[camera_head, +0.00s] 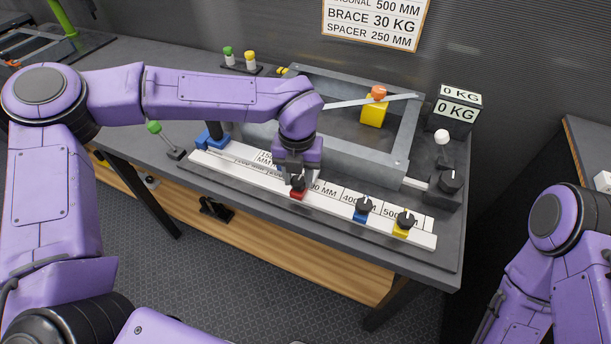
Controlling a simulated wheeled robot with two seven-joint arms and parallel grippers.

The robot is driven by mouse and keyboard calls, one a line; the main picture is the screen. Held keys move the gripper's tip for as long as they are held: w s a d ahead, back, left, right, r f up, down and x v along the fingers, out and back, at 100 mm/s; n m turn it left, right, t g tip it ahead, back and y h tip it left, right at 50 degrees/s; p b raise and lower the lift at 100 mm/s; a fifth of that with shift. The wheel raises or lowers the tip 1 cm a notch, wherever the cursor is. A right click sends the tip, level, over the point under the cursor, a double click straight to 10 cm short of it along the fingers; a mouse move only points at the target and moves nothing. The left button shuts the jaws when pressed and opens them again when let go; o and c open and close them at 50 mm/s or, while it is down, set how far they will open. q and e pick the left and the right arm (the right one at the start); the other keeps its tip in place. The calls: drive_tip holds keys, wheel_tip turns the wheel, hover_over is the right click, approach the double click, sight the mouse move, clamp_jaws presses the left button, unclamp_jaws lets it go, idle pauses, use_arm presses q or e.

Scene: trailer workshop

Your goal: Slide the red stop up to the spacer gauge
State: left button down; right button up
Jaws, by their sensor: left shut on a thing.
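The red stop (299,194) with a black knob sits on the white ruled rail (330,208) along the front of the bench. My left gripper (298,179) comes down from above and is shut on the stop's knob. Its fingertips and wrist hide part of the rail and its scale. I cannot make out the spacer gauge for certain. A wall sign (375,22) reads "SPACER 250 MM". My right arm shows at the right edge, but its gripper is not in view.
A blue stop (361,215) and a yellow stop (403,228) sit farther right on the rail. A blue block (212,139) is at its left end. Behind stands a grey metal frame (408,140) with a yellow block (373,113). A weight display (458,105) stands back right.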

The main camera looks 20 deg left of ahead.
use_arm(q)
drive_tip(key=a, duration=0.4)
drive_tip(key=shift+w+r+p, duration=0.2)
drive_tip(key=shift+w+p, duration=0.05)
drive_tip(key=shift+p, duration=0.15)
drive_tip(key=shift+a, duration=0.25)
drive_tip(key=shift+f, duration=0.1)
use_arm(e)
drive_tip(key=shift+a+r, duration=0.1)
drive_tip(key=shift+r, duration=0.7)
use_arm(q)
drive_tip(key=c, duration=0.7)
unclamp_jaws()
wheel_tip(320, 180, up, 10)
drive_tip(key=b, duration=0.1)
drive_tip(key=shift+r+b, duration=0.25)
drive_tip(key=shift+b, duration=0.05)
use_arm(e)
drive_tip(key=shift+f, duration=0.85)
